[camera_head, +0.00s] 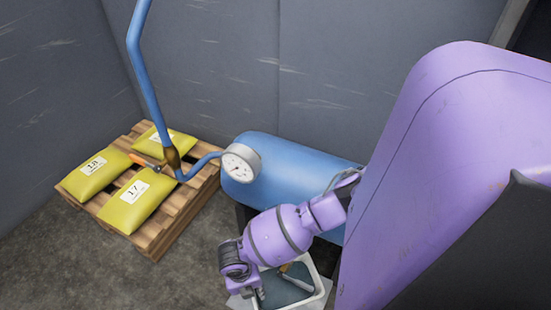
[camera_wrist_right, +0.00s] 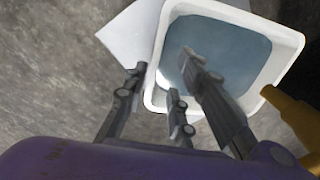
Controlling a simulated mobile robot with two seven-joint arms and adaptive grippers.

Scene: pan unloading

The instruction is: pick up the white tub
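The white tub (camera_head: 323,290) is at the bottom of the head view, partly hidden by my right arm and cut off by the frame edge. In the right wrist view the tub (camera_wrist_right: 296,48) is a rounded white container with blue-grey contents. My right gripper (camera_head: 257,297) is just left of the tub in the head view. In the wrist view its fingers (camera_wrist_right: 163,78) are spread and empty. One finger is outside the tub's left wall, and the others reach over its near side and interior. Contact with the tub cannot be told. My left gripper is out of view.
An orange-yellow handle (camera_wrist_right: 290,113) shows at the tub's right. A white flat piece (camera_wrist_right: 128,36) lies beside the tub. A blue tank (camera_head: 305,165) with a gauge (camera_head: 240,163) stands behind. A wooden pallet (camera_head: 155,241) with yellow bags is left; floor between is clear.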

